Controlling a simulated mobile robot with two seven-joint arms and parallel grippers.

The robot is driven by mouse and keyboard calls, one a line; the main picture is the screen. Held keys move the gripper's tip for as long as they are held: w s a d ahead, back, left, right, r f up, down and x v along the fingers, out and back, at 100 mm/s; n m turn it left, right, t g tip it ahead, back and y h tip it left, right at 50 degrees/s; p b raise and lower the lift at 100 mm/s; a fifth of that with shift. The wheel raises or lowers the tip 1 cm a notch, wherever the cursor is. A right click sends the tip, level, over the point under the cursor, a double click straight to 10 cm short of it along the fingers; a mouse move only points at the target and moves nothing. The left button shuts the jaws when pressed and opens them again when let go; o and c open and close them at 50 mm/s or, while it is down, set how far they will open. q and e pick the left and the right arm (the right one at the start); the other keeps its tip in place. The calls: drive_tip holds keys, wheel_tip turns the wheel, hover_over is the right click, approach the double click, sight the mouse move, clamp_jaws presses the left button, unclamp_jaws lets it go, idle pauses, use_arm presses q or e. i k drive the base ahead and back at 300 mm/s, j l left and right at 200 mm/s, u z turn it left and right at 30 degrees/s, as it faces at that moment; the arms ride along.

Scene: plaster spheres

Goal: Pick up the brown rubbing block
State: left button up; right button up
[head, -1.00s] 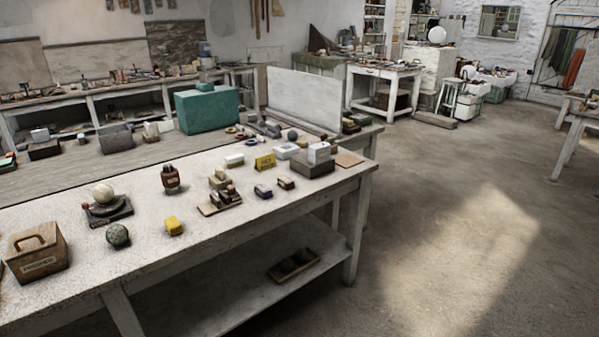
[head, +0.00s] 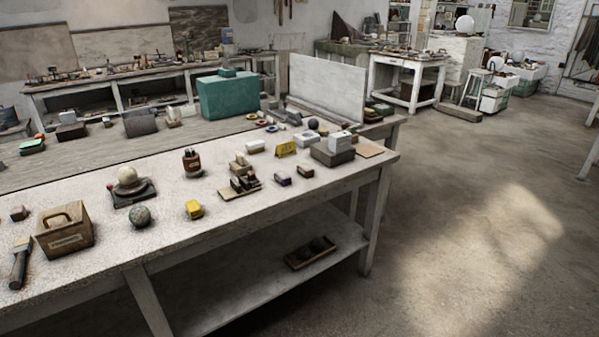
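A small brown block (head: 305,171), which looks like a rubbing block, lies on the speckled white table (head: 250,217) near its right end. Another small dark brown block (head: 18,214) sits at the far left of the table. I cannot tell for certain which brown one is the rubbing block. Neither of my grippers is in view.
Open floor (head: 450,260) lies right.

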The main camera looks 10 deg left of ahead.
sight(305, 170)
drive_tip(key=i+l+u, duration=0.15)
drive_tip(key=u, duration=0.3)
drive_tip(key=i+l+u, duration=0.2)
drive_tip(key=u, duration=0.2)
drive_tip(key=i+l+u, duration=0.25)
drive_tip(key=l, duration=0.3)
drive_tip(key=i+l+u, duration=0.1)
drive_tip(key=i+l, duration=0.15)
drive_tip(key=l, duration=0.2)
drive_tip(key=i+l, duration=0.15)
drive_tip(key=l, duration=0.25)
drive_tip(key=i+l+u, duration=0.1)
drive_tip(key=l, duration=0.25)
drive_tip(key=i+l, duration=0.2)
drive_tip(key=l, duration=0.2)
drive_tip(key=i+l, duration=0.15)
drive_tip(key=l, duration=0.25)
drive_tip(key=i+l, duration=0.15)
drive_tip(key=l, duration=0.25)
drive_tip(key=i+l+u, duration=0.1)
drive_tip(key=l, duration=0.25)
drive_tip(key=i+l, duration=0.15)
drive_tip(key=l, duration=0.25)
